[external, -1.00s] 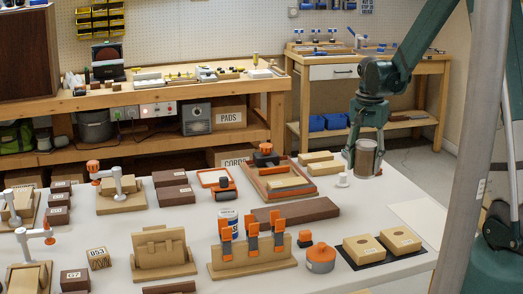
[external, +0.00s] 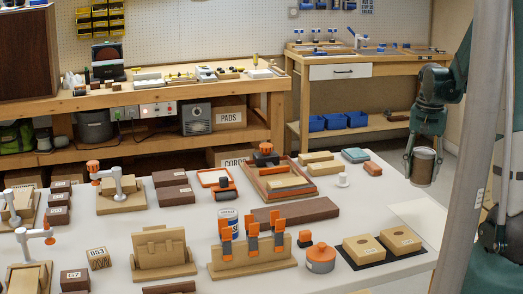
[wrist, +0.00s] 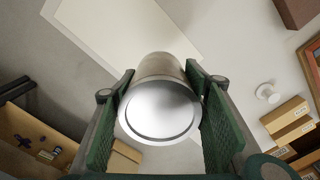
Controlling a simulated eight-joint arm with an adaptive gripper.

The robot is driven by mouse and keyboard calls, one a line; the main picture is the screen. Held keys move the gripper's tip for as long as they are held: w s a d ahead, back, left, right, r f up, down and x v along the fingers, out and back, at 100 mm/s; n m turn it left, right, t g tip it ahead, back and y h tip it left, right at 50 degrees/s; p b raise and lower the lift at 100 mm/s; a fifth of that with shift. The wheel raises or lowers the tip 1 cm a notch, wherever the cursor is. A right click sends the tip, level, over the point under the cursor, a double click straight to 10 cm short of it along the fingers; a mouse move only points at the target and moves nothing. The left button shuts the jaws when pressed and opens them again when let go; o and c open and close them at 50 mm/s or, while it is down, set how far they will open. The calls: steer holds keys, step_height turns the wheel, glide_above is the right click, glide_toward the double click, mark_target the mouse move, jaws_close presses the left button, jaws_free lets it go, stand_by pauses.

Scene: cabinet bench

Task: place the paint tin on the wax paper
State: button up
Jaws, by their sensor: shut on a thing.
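The paint tin (external: 424,165) is a brownish-grey cylinder with a pale metal rim. My gripper (external: 424,172) is shut on its sides and holds it in the air near the right edge of the bench. In the wrist view the tin's round silver end (wrist: 160,112) sits between the two green finger pads. The wax paper (external: 418,218) is a pale flat sheet at the bench's right edge, below the tin in the external view. In the wrist view a pale sheet (wrist: 110,30) shows past the tin, partly hidden by it.
Two tan blocks on a dark mat (external: 375,258) lie in front of the paper. A small white knob (external: 342,180), a teal item (external: 355,155) and a reddish block (external: 373,169) sit behind the paper.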

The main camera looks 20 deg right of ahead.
steer(key=shift+s+d, duration=0.65)
steer(key=shift+s, duration=0.15)
steer(key=shift+f, duration=0.1)
steer(key=shift+f+b, duration=0.65)
steer(key=shift+f, duration=2.2)
steer(key=shift+f+b, duration=0.45)
steer(key=shift+f, duration=1.65)
steer(key=shift+f, duration=0.15)
steer(key=o, duration=1.1)
